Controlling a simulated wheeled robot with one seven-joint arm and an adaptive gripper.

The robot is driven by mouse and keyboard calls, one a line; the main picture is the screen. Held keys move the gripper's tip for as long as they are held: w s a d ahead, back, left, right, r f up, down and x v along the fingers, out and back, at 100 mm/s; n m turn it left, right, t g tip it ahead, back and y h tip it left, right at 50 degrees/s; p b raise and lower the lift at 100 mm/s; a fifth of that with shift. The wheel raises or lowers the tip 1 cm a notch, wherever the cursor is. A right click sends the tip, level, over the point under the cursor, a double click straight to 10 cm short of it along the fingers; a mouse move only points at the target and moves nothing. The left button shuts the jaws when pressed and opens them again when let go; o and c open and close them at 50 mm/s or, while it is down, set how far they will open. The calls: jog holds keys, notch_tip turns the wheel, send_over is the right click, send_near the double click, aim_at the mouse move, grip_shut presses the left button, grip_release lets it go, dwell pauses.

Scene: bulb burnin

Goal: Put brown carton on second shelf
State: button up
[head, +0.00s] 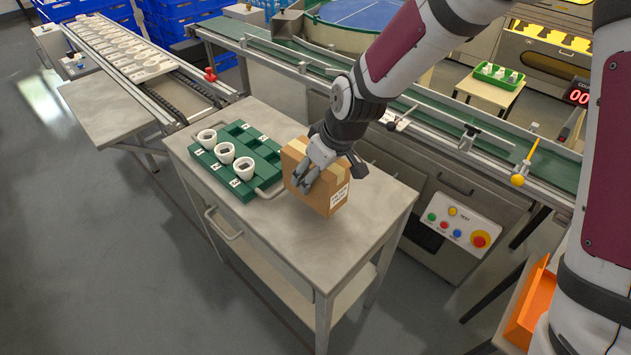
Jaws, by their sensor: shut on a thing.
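The brown carton (326,200) has light tape along its top and a white label on its lower right face. It is at the right part of the grey cart's top (270,228), beside the green tray. My gripper (303,183) comes down from the upper right and is shut on the carton at its top and near side. I cannot tell whether the carton touches the cart top or is just above it. A lower shelf (349,293) of the cart shows below the top; its inner part is hidden.
A green tray (262,184) with several white cups stands left of the carton. A conveyor (440,128) with rails and a panel with buttons (456,230) stand behind and right. An orange bin (533,302) is at lower right. Floor at the left front is clear.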

aim_at(333, 167)
jog(key=shift+f, duration=1.75)
jog(key=shift+f, duration=0.1)
jog(key=o, duration=1.4)
jog(key=p+v, duration=0.1)
jog(key=v, duration=1.1)
jog(key=shift+p, duration=0.4)
